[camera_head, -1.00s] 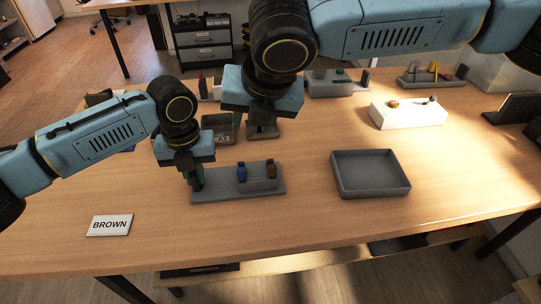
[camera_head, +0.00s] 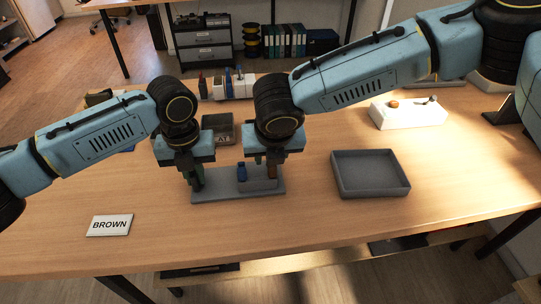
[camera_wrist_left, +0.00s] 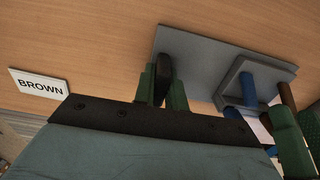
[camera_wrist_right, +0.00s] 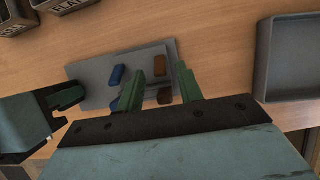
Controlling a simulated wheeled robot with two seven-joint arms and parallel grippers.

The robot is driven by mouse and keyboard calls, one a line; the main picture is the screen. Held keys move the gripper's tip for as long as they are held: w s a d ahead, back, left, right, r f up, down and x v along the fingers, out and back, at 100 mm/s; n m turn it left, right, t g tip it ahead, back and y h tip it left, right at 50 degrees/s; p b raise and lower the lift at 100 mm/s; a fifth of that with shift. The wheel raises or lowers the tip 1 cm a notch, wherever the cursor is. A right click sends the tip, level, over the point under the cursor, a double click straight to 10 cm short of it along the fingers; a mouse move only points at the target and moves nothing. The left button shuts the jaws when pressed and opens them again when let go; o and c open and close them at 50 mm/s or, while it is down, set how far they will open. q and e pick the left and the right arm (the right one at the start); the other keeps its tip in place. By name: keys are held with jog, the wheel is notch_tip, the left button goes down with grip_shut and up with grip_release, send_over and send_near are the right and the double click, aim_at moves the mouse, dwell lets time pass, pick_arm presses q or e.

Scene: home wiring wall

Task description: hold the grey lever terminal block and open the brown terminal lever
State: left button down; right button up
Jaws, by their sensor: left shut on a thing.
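The grey lever terminal block (camera_head: 230,194) lies on the table, with a blue lever (camera_head: 241,173) and a brown terminal lever (camera_head: 272,173) on its raised part. My left gripper (camera_head: 195,184) is shut on the block's dark upright post (camera_wrist_left: 164,68) at the left end; the post also shows between its green fingers in the left wrist view. My right gripper (camera_head: 266,160) points down at the brown lever, its fingers apart. In the right wrist view the brown colour (camera_wrist_right: 164,95) shows between the green fingers, and the blue lever (camera_wrist_right: 117,74) is left of them. Finger contact cannot be told.
An empty grey tray (camera_head: 370,185) stands to the right of the block. A white sign reading BROWN (camera_head: 109,225) lies at the front left. A dark labelled bin (camera_head: 219,127) and a white box (camera_head: 408,113) stand farther back.

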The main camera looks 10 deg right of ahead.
jog(key=shift+w+f, duration=0.2)
jog(key=shift+f, duration=0.3)
grip_shut()
jog(key=shift+w+r, duration=0.1)
jog(key=shift+w, duration=0.1)
jog(key=w+g, duration=0.1)
jog(key=g, duration=0.1)
jog(key=w+g, duration=0.1)
jog(key=g, duration=0.1)
jog(key=shift+r, duration=0.15)
jog(key=shift+w+r+g, duration=0.1)
jog(key=shift+w+g, duration=0.4)
jog(key=shift+g, duration=0.45)
jog(key=shift+w+g, duration=0.5)
jog(key=shift+g, duration=0.75)
jog(key=shift+d+g, duration=0.1)
jog(key=shift+g, duration=0.2)
